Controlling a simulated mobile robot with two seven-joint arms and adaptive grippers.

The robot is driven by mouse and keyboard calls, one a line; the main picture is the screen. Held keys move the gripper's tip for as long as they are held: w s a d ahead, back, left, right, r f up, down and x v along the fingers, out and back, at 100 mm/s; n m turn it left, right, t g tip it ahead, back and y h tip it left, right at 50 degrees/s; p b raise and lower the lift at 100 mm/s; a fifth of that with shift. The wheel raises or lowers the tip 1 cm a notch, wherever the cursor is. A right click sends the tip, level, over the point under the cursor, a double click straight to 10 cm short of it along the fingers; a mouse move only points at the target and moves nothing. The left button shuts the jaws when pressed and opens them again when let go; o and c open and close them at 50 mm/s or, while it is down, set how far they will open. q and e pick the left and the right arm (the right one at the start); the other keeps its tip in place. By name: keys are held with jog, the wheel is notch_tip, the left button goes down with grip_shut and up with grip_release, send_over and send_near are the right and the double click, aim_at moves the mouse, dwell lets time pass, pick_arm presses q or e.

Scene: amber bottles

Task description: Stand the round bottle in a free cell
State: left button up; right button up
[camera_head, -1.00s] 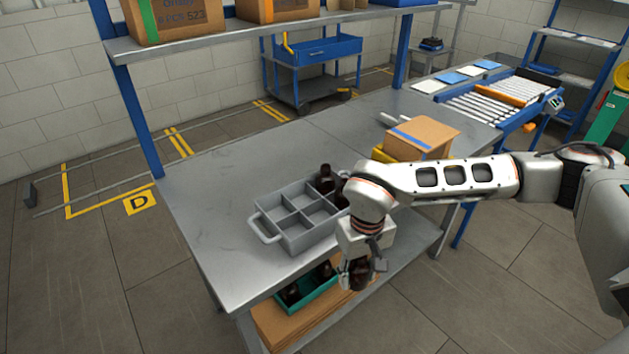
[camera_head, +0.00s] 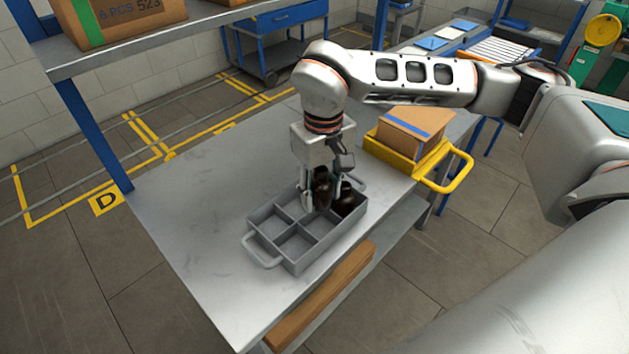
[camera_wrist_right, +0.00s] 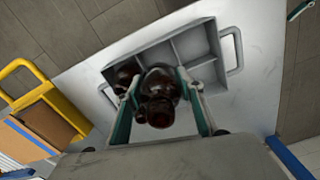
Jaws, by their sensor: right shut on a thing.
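The grey divided crate (camera_head: 285,263) stands on the metal table; it also shows in the wrist view (camera_wrist_right: 205,27). My right gripper (camera_head: 321,194) points down over the crate's far right part. It is shut on a dark brown round bottle (camera_head: 322,184), which looks upright. In the wrist view the bottle (camera_wrist_right: 158,82) sits between the two fingers (camera_wrist_right: 160,103), neck towards the camera. Fingers and crate walls hide its base, so I cannot tell whether it touches the cell floor. Another dark bottle (camera_head: 348,203) stands beside it in the crate. My left gripper is not in view.
Several cells at the crate's left and front are empty. A yellow tray (camera_head: 385,157) with a cardboard box (camera_head: 413,135) stands to the right on the table. The table (camera_head: 190,210) is clear on the left. A shelf post (camera_head: 95,130) rises at the back left.

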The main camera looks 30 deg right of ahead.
aim_at(322, 209)
jog(key=shift+s+f+b, duration=0.3)
jog(key=shift+f+b, duration=0.3)
jog(key=shift+f, duration=0.05)
notch_tip(322, 209, down, 2)
jog(key=shift+f+b, duration=0.2)
jog(key=shift+b, duration=0.85)
jog(key=shift+f, duration=0.5)
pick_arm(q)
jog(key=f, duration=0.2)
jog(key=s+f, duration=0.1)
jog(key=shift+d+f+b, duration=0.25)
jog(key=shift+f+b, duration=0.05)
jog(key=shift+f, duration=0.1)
pick_arm(e)
jog(key=shift+w+f, duration=0.1)
jog(key=shift+f, duration=0.2)
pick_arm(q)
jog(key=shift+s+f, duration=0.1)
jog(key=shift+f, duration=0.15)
pick_arm(e)
jog(key=shift+f, duration=0.15)
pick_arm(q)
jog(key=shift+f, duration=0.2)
pick_arm(e)
jog(key=shift+f, duration=0.35)
pick_arm(q)
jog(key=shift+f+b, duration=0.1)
jog(key=shift+b, duration=0.2)
pick_arm(e)
jog(key=shift+f, duration=0.1)
